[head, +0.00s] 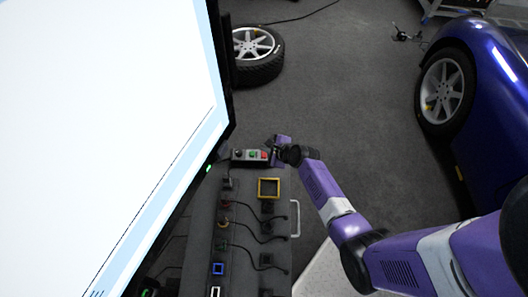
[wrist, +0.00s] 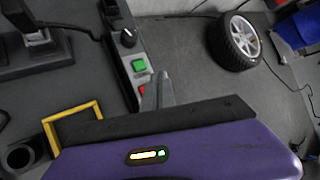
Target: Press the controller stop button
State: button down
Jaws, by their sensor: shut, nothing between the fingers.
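The controller (head: 245,156) is a small grey box at the far end of the bench in the head view. It carries a black knob (wrist: 128,38), a green button (wrist: 138,65) and a red button (head: 264,155) in a row. In the wrist view the red button (wrist: 142,89) lies just left of my gripper (wrist: 162,80), partly hidden by its fingers. My gripper is shut and empty, at the red-button end of the box. I cannot tell whether the fingertips touch the button or the box.
A large bright monitor (head: 110,120) fills the left of the head view. The bench (head: 200,235) holds a yellow square frame (head: 268,179), cables and several small connectors. A loose wheel (head: 256,55) lies on the floor beyond, and a blue car (head: 490,70) stands right. Open floor lies between.

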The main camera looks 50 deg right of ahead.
aim_at(266, 155)
jog(key=shift+r+p, duration=1.65)
jog(key=shift+r, duration=0.3)
jog(key=shift+f, duration=0.1)
jog(key=shift+n, duration=0.3)
